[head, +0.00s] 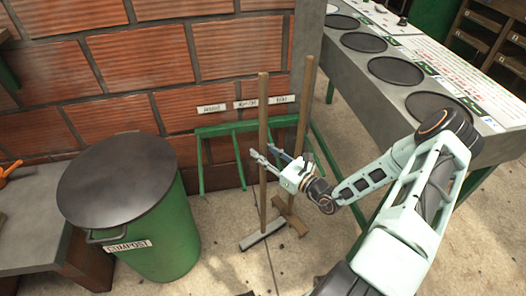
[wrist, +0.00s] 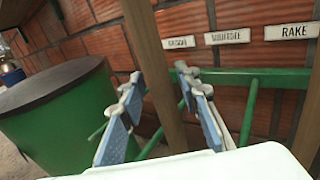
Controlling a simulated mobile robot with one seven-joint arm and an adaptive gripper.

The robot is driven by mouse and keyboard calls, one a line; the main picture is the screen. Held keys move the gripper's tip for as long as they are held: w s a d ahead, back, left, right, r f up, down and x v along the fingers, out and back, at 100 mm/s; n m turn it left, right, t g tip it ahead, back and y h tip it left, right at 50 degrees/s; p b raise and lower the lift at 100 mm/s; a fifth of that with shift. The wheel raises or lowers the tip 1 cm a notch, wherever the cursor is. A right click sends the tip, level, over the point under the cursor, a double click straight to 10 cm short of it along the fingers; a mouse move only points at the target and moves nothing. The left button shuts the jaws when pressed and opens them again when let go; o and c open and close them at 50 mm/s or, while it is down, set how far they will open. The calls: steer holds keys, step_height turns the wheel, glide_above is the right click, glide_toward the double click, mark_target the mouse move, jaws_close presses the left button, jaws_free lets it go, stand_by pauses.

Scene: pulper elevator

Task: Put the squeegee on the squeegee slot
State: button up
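The squeegee has a long wooden handle (head: 263,112) and a grey head (head: 262,235) on the floor. It stands nearly upright in front of the green rack. My gripper (head: 266,158) is at mid-handle. In the wrist view my gripper (wrist: 161,78) is open, with one finger on each side of the handle (wrist: 155,60). A small gap shows on the left; I cannot tell whether the right finger touches. The green rack (head: 220,129) has prongs on the brick wall. The squeegee label (wrist: 227,36) is above it, and the slot below is partly hidden by my finger.
A second wooden-handled tool (head: 304,100) stands close on the right, its wooden head near the squeegee's. A green compost bin (head: 165,235) with a dark lid (head: 115,180) is on the left. A grey counter (head: 345,75) runs along the right. Floor in front is clear.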

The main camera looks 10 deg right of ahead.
steer(key=shift+r, duration=0.2)
steer(key=p+v, duration=0.1)
steer(key=v, duration=1.1)
steer(key=shift+p, duration=0.4)
steer(key=shift+a, duration=0.1)
